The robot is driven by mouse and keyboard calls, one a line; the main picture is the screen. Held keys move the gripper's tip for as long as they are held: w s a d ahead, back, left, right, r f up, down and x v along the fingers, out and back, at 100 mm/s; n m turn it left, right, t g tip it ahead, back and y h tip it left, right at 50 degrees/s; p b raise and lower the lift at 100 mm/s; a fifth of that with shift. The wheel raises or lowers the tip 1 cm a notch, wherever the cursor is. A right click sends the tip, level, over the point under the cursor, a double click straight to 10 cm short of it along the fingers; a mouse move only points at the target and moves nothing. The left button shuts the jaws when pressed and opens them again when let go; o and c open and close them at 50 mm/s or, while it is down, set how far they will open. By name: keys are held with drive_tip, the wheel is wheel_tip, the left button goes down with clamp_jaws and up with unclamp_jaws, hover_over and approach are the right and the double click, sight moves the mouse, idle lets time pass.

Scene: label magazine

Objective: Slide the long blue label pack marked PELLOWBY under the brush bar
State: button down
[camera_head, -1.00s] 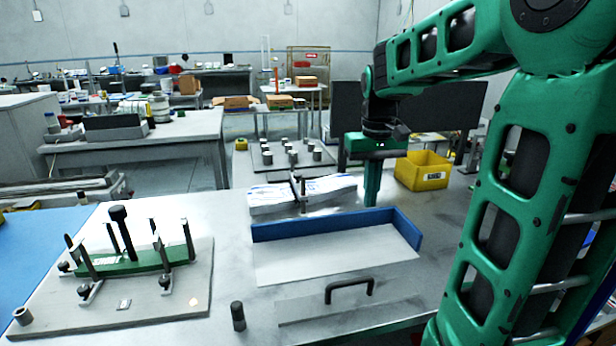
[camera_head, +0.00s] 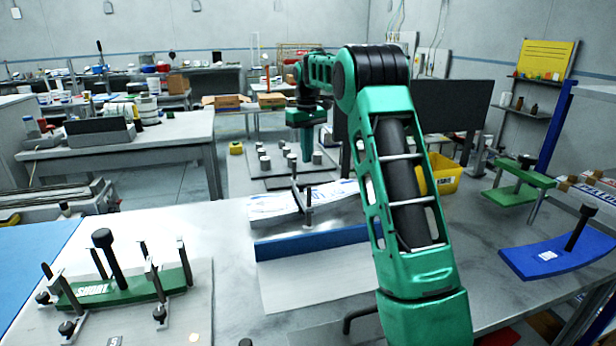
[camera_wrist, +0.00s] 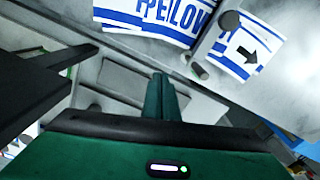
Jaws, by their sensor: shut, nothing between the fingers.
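A long white pack with blue print (camera_head: 325,195) lies behind the blue-walled tray. I cannot tell whether the bar touches the pack. My gripper (camera_head: 307,155) is beyond the pack, pointing down near a board of pegs. Its green fingers (camera_wrist: 163,98) are shut together and empty, apart from the pack.
The tray's blue wall (camera_head: 312,243) stands in front of the pack. A green plate with posts (camera_head: 120,290) is at left. A blue plate with a black handle (camera_head: 550,257) and a printed pack (camera_head: 590,195) are at right. A yellow bin (camera_head: 440,175) sits partly behind my arm.

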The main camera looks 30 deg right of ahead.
wheel_tip(320, 180, down, 10)
drive_tip(key=shift+d, duration=0.1)
drive_tip(key=shift+s+r, duration=0.15)
drive_tip(key=shift+s, duration=1.85)
drive_tip(key=shift+s, duration=0.1)
